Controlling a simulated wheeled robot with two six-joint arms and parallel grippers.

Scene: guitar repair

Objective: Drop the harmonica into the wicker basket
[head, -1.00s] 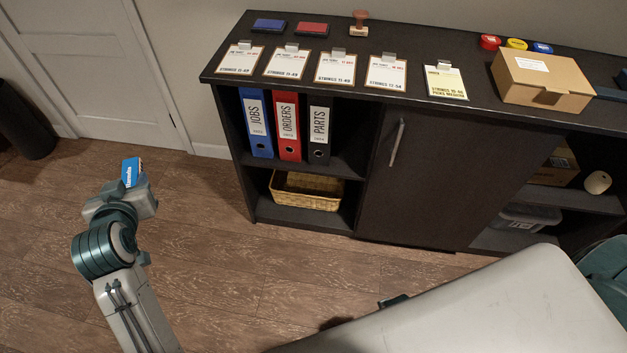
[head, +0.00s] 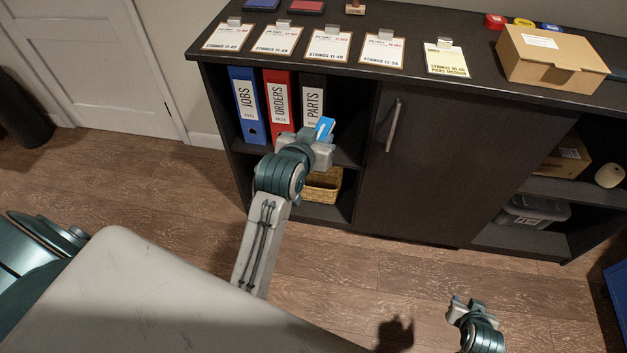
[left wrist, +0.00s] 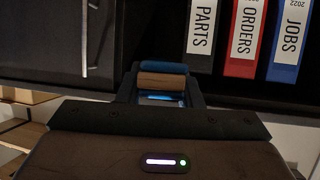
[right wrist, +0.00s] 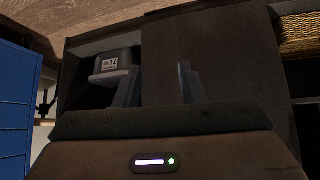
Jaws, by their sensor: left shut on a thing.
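The harmonica (head: 325,127), blue with a brown band in the left wrist view (left wrist: 162,80), is held in my left gripper (head: 320,138), which is shut on it. This gripper is in front of the shelf unit, near the binders. The wicker basket (head: 323,189) sits on the lower left shelf, below the gripper in the head view and partly hidden by my left arm. The basket's edge also shows at the top right of the right wrist view (right wrist: 300,33). My right gripper (head: 469,303) is open and empty, low in front of the cabinet; its fingers stand apart in its wrist view.
Blue (head: 247,104), red (head: 279,100) and black (head: 312,95) binders stand on the shelf above the basket. A closed cabinet door (head: 425,165) is to the right. Clipboards and a cardboard box (head: 550,58) lie on top. A grey bin (head: 533,212) is low at right.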

